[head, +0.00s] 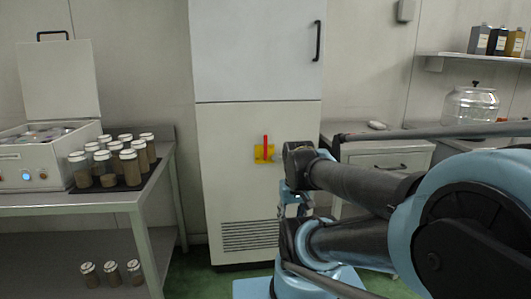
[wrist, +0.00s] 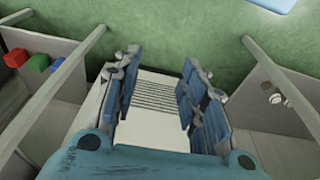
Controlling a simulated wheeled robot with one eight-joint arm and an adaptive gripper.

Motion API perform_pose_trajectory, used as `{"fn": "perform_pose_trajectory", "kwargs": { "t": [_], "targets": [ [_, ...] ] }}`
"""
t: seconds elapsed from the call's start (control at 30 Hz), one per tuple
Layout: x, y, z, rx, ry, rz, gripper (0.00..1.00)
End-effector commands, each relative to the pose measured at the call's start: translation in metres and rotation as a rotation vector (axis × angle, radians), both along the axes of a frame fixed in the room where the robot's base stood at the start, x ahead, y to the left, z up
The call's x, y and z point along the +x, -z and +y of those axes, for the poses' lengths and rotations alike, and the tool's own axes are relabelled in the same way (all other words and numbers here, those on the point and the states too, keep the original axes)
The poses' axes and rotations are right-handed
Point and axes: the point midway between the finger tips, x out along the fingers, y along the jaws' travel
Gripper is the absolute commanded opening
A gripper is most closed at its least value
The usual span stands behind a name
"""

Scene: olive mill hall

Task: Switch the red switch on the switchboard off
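The red switch (head: 265,148) is a thin upright lever on a yellow plate (head: 260,154). It sits on the front of the tall pale cabinet (head: 225,180), the switchboard, and its handle points up. My gripper (head: 293,205) is in front of the cabinet, below and to the right of the switch in the head view, partly hidden by my arm. In the wrist view my gripper (wrist: 160,75) has its two blue fingers wide apart with nothing between them. The cabinet's vented lower front shows beyond them. The switch does not show in the wrist view.
A metal table (head: 90,200) at left holds jars and an open white device (head: 45,150). Drawers (head: 388,160) stand at right, under a shelf (head: 480,58) with bottles. Red, green and blue cubes (wrist: 38,62) show in the wrist view. Green floor lies before the cabinet.

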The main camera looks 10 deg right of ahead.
Motion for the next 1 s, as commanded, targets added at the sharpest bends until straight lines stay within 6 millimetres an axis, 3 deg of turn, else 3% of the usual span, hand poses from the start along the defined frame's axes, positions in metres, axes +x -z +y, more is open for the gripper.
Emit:
{"fn": "perform_pose_trajectory", "kwargs": {
  "t": [0.03, 0.13, 0.17, 0.47, 1.0],
  "targets": [
    [-0.002, -0.001, 0.000, 0.001, 0.001, -0.003, 0.24],
    [-0.007, -0.006, 0.002, 0.012, 0.006, -0.012, 0.01],
    [-0.005, -0.007, 0.003, 0.019, 0.010, -0.012, 0.00],
    [0.028, -0.023, 0.023, 0.165, 0.076, -0.010, 0.00],
    [0.115, -0.057, 0.049, 0.488, 0.209, -0.037, 0.00]
  ]
}}
